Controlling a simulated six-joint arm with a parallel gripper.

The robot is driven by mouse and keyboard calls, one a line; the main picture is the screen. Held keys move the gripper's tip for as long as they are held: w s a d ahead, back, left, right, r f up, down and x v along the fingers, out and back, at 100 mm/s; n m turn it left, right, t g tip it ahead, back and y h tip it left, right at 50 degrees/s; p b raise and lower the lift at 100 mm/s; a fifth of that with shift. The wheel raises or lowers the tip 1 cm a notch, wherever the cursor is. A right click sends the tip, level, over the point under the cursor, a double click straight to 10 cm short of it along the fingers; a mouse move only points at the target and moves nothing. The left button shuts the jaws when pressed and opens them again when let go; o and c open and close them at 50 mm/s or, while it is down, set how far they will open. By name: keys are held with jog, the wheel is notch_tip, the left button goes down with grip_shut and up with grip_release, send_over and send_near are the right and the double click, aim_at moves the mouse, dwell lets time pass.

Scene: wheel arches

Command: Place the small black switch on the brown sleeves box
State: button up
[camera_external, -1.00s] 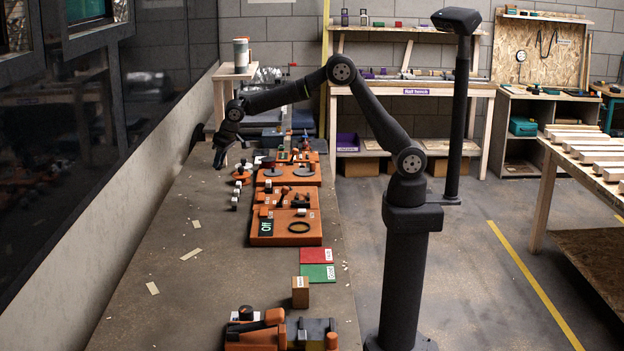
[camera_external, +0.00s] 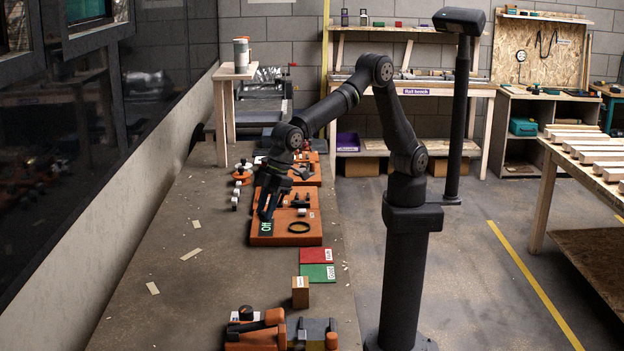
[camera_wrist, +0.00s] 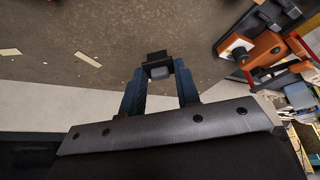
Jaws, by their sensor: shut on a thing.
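My gripper (camera_external: 266,212) hangs in front of the orange boards on the bench, over the left part of the nearest one. In the wrist view my gripper (camera_wrist: 160,80) is shut on the small black switch (camera_wrist: 156,60), which sits between the fingertips. The switch is too dark and small to make out in the external view. The brown sleeves box (camera_external: 300,294), a small upright block with a white label, stands on the bench nearer the camera, to the right of and apart from my gripper. I cannot make it out clearly in the wrist view.
A red card (camera_external: 316,255) and a green card (camera_external: 317,273) lie behind the box. An orange and grey assembly (camera_external: 262,334) stands at the front edge, and orange parts show at the right of the wrist view (camera_wrist: 268,48).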

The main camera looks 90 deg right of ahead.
jog(key=s+a+n, duration=0.1)
jog(key=s+a, duration=0.4)
send_over(297, 283)
jog(key=s+d, duration=0.1)
notch_tip(297, 283, down, 6)
jog(key=shift+s+d+f, duration=0.15)
jog(key=shift+f, duration=2.15)
jog(key=shift+f, duration=0.15)
jog(key=o, duration=0.9)
jog(key=v, duration=1.2)
